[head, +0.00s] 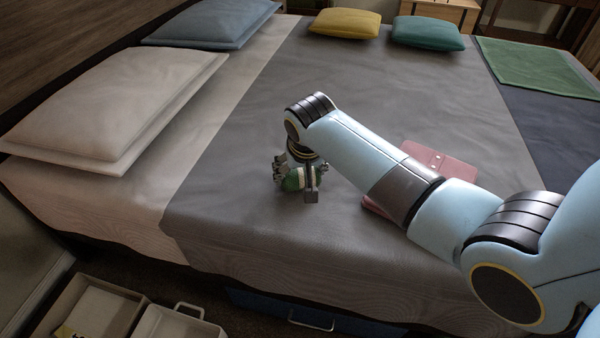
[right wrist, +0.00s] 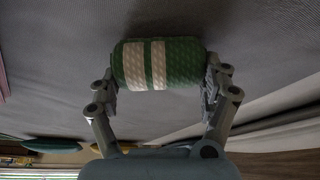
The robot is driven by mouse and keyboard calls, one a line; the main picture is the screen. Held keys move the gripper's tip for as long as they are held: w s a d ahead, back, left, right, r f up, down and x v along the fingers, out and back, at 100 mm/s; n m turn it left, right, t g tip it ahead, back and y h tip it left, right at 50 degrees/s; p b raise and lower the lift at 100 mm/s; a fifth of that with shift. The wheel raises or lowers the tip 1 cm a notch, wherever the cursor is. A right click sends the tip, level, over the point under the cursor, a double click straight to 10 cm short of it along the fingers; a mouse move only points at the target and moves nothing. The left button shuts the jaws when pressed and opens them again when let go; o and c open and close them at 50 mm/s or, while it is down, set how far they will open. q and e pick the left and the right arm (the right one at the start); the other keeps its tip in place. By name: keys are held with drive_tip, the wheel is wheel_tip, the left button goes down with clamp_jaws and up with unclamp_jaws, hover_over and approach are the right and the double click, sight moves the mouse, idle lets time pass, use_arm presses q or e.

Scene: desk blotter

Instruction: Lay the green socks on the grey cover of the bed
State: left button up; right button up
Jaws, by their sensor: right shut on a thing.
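The green socks (right wrist: 182,62) are a rolled bundle with cream bands. My right gripper (right wrist: 165,72) is shut on them, with one finger at each end of the roll. In the head view the socks (head: 292,180) show between the fingers of my right gripper (head: 298,182), over the front middle of the grey cover (head: 240,200). The grey cover (right wrist: 50,75) fills much of the right wrist view behind the socks. Whether the socks touch the cover I cannot tell. My left gripper is not in view.
A pink folded item (head: 440,160) lies on the cover, partly behind my right arm. Pale pillows (head: 120,95), a yellow cushion (head: 343,23) and a teal cushion (head: 428,33) lie around the edges. Open trays (head: 95,310) stand on the floor. The cover's middle is clear.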

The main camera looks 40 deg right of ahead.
drive_tip(key=shift+r, duration=0.15)
drive_tip(key=o, duration=1.1)
drive_tip(key=shift+f, duration=0.2)
drive_tip(key=shift+r, duration=0.1)
drive_tip(key=p+v, duration=0.4)
drive_tip(key=v, duration=0.8)
drive_tip(key=shift+r, duration=0.1)
drive_tip(key=shift+s, duration=0.1)
